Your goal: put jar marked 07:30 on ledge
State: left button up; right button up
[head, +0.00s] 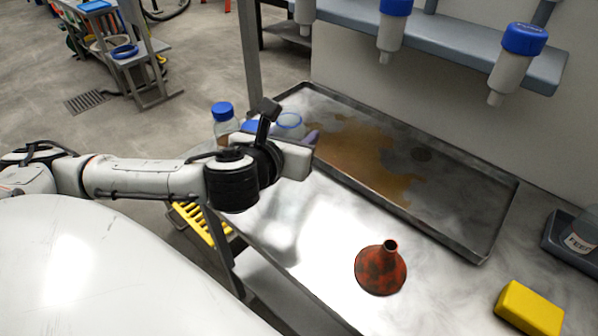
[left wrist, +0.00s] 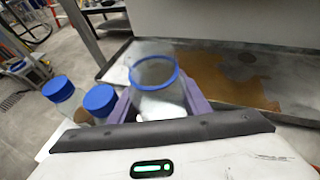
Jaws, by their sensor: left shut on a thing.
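My left gripper (head: 294,137) is shut on a clear open jar with a blue rim (head: 289,121), above the left end of the metal bench. In the left wrist view its purple fingers (left wrist: 160,101) close around the sides of the jar (left wrist: 157,76). Two jars with blue lids stand close by: one clearly visible (head: 222,117), the other partly hidden behind my gripper (head: 252,126). No 07:30 mark is readable on any jar. A blue-grey shelf edge (head: 455,45) runs along the back wall; I cannot tell whether it is the ledge. My right gripper is not in view.
A shallow metal tray (head: 455,240) with a brown spill lies along the back of the bench. Several blue-capped bottles (head: 515,65) hang from the shelf. A red-brown funnel (head: 381,270) and a yellow block (head: 529,308) stand in front. Bench left of the funnel is clear.

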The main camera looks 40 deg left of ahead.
pick_arm(q)
notch_tip(320, 180, down, 6)
jog(key=shift+f+b, duration=0.1)
jog(key=shift+b, duration=0.5)
jog(key=shift+f, duration=0.55)
jog(key=o, duration=0.9)
jog(key=shift+o, duration=1.1)
